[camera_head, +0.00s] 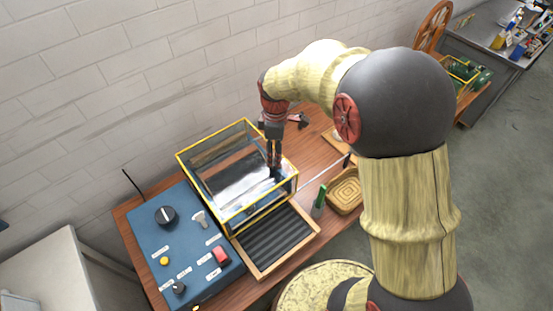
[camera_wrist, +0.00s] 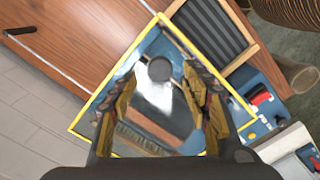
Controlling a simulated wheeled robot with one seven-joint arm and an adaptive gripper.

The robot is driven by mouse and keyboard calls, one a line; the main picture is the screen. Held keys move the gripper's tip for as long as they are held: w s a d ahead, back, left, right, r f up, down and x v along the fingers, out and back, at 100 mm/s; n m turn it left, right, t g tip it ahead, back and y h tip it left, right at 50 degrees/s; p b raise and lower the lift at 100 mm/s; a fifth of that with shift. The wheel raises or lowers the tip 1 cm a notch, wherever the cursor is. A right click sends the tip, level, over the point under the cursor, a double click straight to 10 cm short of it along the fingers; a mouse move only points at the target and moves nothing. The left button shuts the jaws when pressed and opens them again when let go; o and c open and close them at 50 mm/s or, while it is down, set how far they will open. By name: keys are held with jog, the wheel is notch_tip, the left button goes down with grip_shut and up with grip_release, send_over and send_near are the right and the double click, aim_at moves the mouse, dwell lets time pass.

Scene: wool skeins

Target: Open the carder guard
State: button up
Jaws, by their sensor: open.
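The carder guard (camera_head: 188,168) is a clear box with yellow edges, standing over the carder on the wooden table, and it looks closed. Pale rollers or wool show through its panels. In the wrist view the guard's yellow edge (camera_wrist: 104,84) runs around and behind the fingers. My gripper (camera_head: 274,164) points down at the guard's right part in the head view. Its fingers are apart with nothing held between them, as the wrist view also shows (camera_wrist: 160,75). I cannot tell whether the fingertips touch the guard.
A blue control panel (camera_head: 185,245) with knobs and a red switch adjoins the guard's left front. A ribbed tray (camera_head: 272,240) lies in front. A green-topped item (camera_head: 320,198) and a woven basket (camera_head: 345,192) stand right. A brick wall (camera_head: 110,90) is close behind.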

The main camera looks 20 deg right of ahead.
jog(key=shift+f, duration=1.8)
jog(key=shift+c, duration=0.4)
jog(key=c, duration=1.1)
grip_shut()
